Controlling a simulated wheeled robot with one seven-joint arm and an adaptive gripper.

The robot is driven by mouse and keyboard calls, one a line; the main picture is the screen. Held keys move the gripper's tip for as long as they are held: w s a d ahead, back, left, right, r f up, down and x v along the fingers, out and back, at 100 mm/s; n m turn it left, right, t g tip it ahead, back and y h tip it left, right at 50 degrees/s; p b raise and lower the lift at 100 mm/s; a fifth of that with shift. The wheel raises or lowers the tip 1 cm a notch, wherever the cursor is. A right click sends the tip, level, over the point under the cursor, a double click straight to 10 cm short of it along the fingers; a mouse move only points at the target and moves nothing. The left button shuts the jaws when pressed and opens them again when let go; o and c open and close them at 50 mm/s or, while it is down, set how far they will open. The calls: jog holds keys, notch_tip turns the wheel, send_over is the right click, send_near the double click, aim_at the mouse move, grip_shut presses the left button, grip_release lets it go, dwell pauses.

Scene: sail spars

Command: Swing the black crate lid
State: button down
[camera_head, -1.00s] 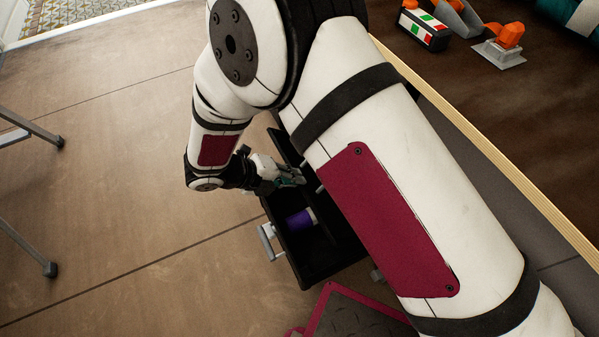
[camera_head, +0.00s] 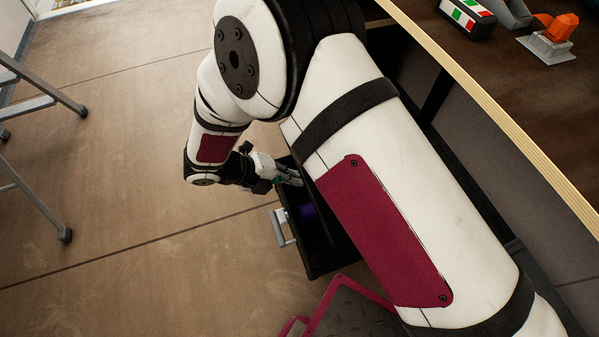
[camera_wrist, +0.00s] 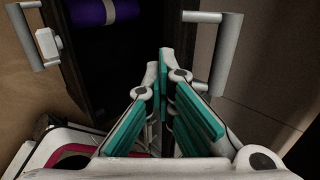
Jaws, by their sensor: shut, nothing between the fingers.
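The black crate (camera_head: 318,258) stands open on the floor, partly hidden by my arm. A purple roll (camera_head: 306,211) lies inside it. A grey handle (camera_head: 282,228) sticks out from its left side. The crate's dark inside (camera_wrist: 120,45) and the purple roll (camera_wrist: 100,12) also show in the wrist view. A second grey handle (camera_wrist: 203,50) is at the right there; I cannot tell whether it belongs to the lid. The lid cannot be clearly picked out. My gripper (camera_head: 297,180) is shut and empty at the crate's far end, with its teal-padded fingers (camera_wrist: 160,62) pointing toward the crate.
A wooden-edged table (camera_head: 500,145) runs along the right, with an orange clamp-like object (camera_head: 556,28) on it. A stepladder (camera_head: 40,125) stands at the left. The floor between is clear.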

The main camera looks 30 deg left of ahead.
jog(key=shift+s+a+f, duration=0.15)
jog(key=shift+s+f, duration=0.05)
jog(key=shift+f, duration=0.05)
jog(key=s+f+b, duration=0.1)
jog(key=s+a+f+b, duration=0.1)
jog(key=f, duration=0.1)
jog(key=a+f+b, duration=0.1)
jog(key=shift+s+f, duration=0.35)
jog(key=shift+s, duration=0.05)
jog(key=c, duration=1.9)
grip_release()
jog(key=shift+s+a+r, duration=0.1)
jog(key=shift+a, duration=0.05)
jog(key=v, duration=1.1)
jog(key=shift+s+a+r, duration=0.2)
jog(key=shift+s, duration=0.05)
